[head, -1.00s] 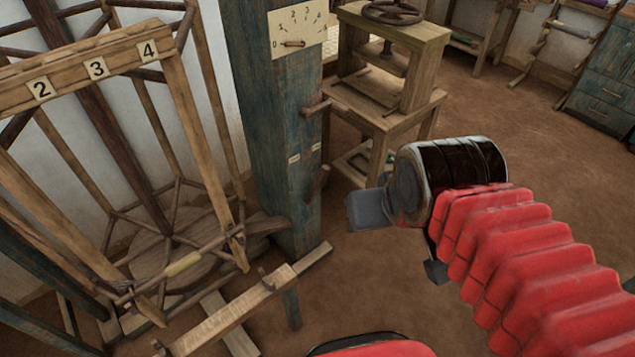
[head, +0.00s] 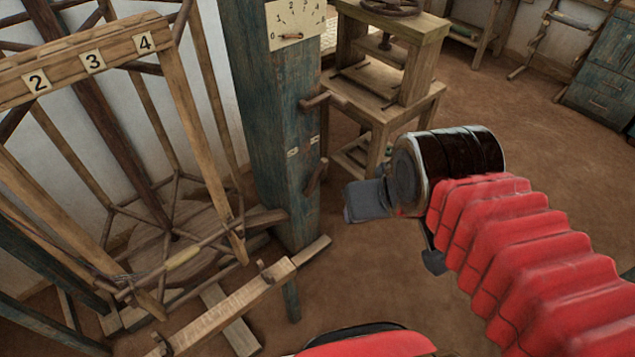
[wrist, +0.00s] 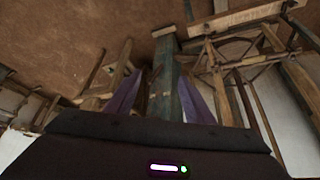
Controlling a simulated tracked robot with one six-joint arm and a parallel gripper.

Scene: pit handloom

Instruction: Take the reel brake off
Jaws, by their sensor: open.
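The large wooden reel (head: 170,120) stands at the left in the head view, with a round wooden disc (head: 150,245) at its foot. A blue-green post (head: 272,120) stands beside it. On the post's right face are an upper wooden peg (head: 313,102) and a lower wooden lever (head: 316,178), with two small pale labels between them. I cannot tell for certain which part is the brake. My gripper (head: 396,232) is open and empty, right of the post and apart from it. In the wrist view its two purple fingers (wrist: 160,98) stand either side of the post (wrist: 165,75).
A dial plate (head: 296,22) is on the post's top. A wooden press (head: 388,80) stands behind my gripper. A low beam (head: 225,315) crosses in front of the reel. The brown floor (head: 520,130) is open at the right.

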